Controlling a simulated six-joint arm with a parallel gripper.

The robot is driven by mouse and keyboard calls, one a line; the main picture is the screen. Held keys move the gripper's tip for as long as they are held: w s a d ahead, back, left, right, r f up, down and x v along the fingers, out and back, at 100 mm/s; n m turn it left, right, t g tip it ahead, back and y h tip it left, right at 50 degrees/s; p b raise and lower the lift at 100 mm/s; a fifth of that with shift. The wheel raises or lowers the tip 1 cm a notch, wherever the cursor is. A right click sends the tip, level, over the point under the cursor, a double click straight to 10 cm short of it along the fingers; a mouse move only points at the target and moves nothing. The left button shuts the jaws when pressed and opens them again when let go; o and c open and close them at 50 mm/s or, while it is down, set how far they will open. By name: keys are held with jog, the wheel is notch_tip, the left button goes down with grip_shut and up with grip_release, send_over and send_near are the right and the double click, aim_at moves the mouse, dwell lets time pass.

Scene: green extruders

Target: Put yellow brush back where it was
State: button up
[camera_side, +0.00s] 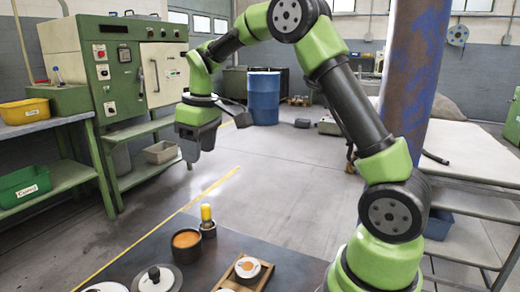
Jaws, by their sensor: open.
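A small yellow-topped item (206,213), which seems to be the yellow brush, stands upright in a small dark holder (208,230) near the back edge of the dark table. Its bristles and lower part are hidden in the holder. My gripper (190,158) hangs in the air above and to the left of it, well clear of the table. It is open, and I see nothing between its fingers.
A dark cup with orange contents (187,240) stands just left of the holder. A lidded white pot (157,279) is at the front left. The dark table (225,250) has bare room between them.

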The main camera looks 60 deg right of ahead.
jog(key=s+a+r+m+t, duration=0.2)
jog(key=s+a+r, duration=0.15)
jog(key=s, duration=0.25)
jog(key=s+a+r+m+t, duration=0.1)
jog(key=s+a+r, duration=0.2)
jog(key=s+r, duration=0.25)
jog(key=s+a+f+m+t+y, duration=0.1)
jog(key=s+a+m+t, duration=0.1)
jog(key=s, duration=0.8)
jog(key=shift+a+f+m+t+y, duration=0.3)
jog(key=shift+a+f+y, duration=0.1)
jog(key=shift+a, duration=0.15)
